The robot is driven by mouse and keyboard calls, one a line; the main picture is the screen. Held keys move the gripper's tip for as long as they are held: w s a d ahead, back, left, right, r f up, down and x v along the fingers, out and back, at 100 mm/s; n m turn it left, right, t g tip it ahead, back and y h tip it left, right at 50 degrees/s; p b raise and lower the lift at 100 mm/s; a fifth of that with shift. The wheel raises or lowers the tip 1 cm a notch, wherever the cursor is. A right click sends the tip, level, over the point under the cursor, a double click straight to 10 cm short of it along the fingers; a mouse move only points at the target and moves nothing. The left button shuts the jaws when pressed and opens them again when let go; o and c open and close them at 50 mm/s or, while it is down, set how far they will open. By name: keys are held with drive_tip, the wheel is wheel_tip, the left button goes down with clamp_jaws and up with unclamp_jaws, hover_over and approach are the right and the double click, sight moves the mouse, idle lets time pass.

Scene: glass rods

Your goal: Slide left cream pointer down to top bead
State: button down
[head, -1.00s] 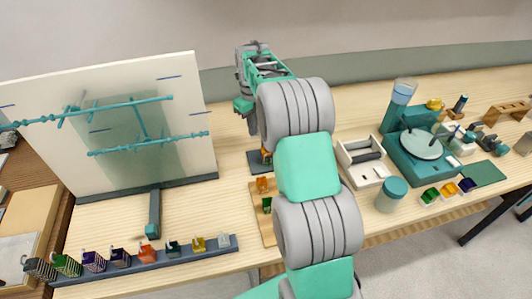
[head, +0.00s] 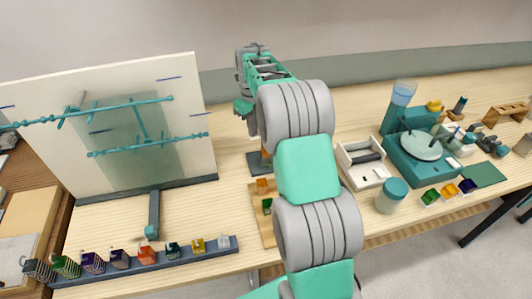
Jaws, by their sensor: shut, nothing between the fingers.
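My arm reaches away from me over the middle of the table. My gripper (head: 243,106) is at its far end, small in the view, with its fingertips mostly hidden by the arm; it looks shut and empty. A dark base (head: 256,168) with an orange part shows below it, partly behind my arm. I cannot make out the left cream pointer, the glass rods or the top bead; they may be hidden behind the arm. I cannot tell whether the gripper touches anything.
A white upright board (head: 190,75) with teal rods stands at left. A blue rail (head: 190,257) with several coloured clips lies in front. A wooden tray (head: 257,222) is beside my arm. A white box (head: 362,175), teal jar (head: 391,195) and teal machine (head: 425,170) stand at right.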

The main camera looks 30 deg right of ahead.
drive_tip(key=shift+s+a+f+b, duration=0.1)
drive_tip(key=shift+s+f+b, duration=0.3)
drive_tip(key=shift+f, duration=0.5)
drive_tip(key=shift+s+a+f+b, duration=0.15)
drive_tip(key=shift+f+b, duration=0.3)
drive_tip(key=shift+f, duration=0.45)
drive_tip(key=shift+s+d+f+b, duration=0.1)
drive_tip(key=shift+s+f+b, duration=0.3)
drive_tip(key=shift+f, duration=0.5)
idle(2.9)
drive_tip(key=r+p, duration=0.1)
drive_tip(key=r, duration=0.1)
drive_tip(key=w+r+p, duration=0.1)
drive_tip(key=r+p, duration=0.1)
drive_tip(key=w+r+p, duration=0.1)
drive_tip(key=r+p, duration=0.1)
drive_tip(key=shift+w, duration=0.1)
drive_tip(key=r, duration=0.1)
drive_tip(key=r+p, duration=0.2)
drive_tip(key=shift+s+r, duration=0.3)
drive_tip(key=shift+w+f, duration=0.1)
drive_tip(key=shift+r, duration=0.2)
